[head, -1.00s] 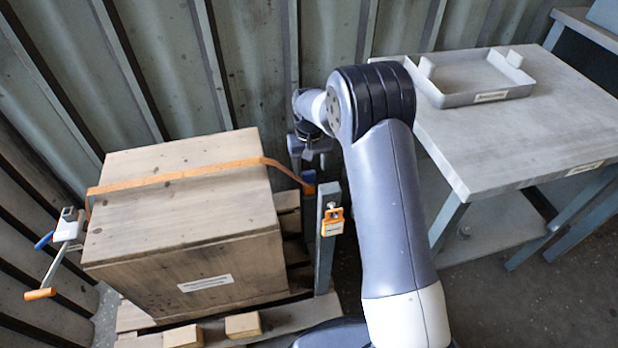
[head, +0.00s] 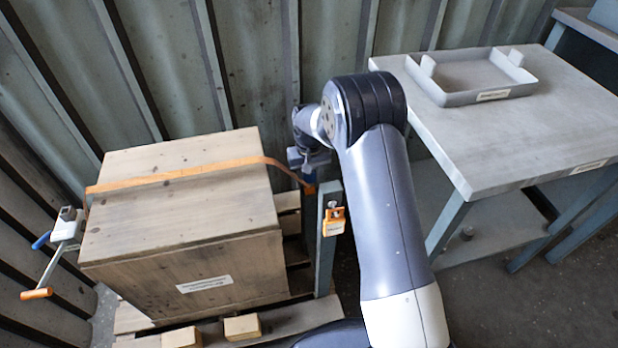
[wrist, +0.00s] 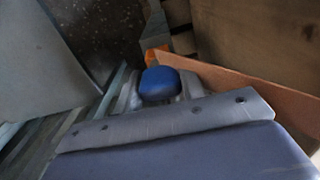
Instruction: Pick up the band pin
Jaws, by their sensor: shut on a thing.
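In the wrist view a blue rounded knob, which looks like the head of the band pin (wrist: 160,85), sits between the two fingers of my gripper (wrist: 160,92). The gripper is shut on it. The pin's shaft is hidden, so I cannot tell whether it sits in its hole or is clear of it. In the head view my gripper (head: 309,162) is at the right end of the orange band (head: 180,174), beside the crate's far right corner. The band also shows in the wrist view (wrist: 265,90), running right from near the knob.
The wooden crate (head: 180,215) stands on a pallet (head: 320,313), with a crank winch (head: 65,235) at its left. A grey post (head: 328,235) with an orange tag (head: 333,221) stands close to my gripper. A table (head: 540,125) with a tray (head: 475,80) is at right.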

